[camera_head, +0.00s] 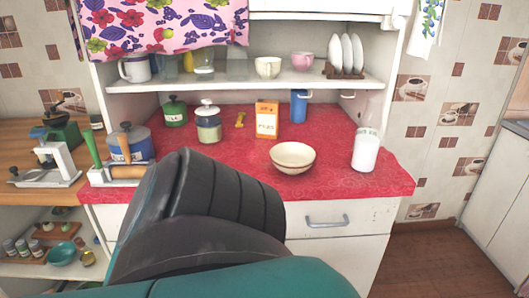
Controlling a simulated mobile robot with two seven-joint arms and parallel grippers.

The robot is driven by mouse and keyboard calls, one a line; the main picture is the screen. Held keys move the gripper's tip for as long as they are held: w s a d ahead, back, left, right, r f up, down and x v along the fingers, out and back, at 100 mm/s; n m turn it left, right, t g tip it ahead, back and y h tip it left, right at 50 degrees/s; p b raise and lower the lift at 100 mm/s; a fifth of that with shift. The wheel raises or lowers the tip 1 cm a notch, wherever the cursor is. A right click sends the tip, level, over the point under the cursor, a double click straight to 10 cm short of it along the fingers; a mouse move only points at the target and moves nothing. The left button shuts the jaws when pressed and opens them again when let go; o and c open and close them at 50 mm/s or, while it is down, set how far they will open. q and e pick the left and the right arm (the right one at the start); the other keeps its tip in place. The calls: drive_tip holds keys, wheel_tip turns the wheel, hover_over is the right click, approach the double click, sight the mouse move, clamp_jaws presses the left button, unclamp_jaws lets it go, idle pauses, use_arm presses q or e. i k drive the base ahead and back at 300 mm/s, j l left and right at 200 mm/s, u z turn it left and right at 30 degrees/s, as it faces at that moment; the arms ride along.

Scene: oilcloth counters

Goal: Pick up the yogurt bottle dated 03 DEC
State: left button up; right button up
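A glass bottle (366,150) with white contents stands upright near the right end of the red-covered counter. No date can be read on it from here, so I cannot tell whether it is the one dated 03 DEC. A dark, ribbed link of my own arm with teal parts fills the lower middle of the view. It hides part of the counter's front edge and the drawers. No fingertips of either gripper show.
A cream bowl (292,157) stands left of the bottle. Behind are an orange carton (267,119), a blue cup (298,106), a glass jar (208,122) and a green canister (174,111). A blue pot (131,143) stands at left. A shelf (225,82) overhangs the counter's back.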

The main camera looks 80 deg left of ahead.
sight(369, 131)
drive_tip(key=u, duration=2.25)
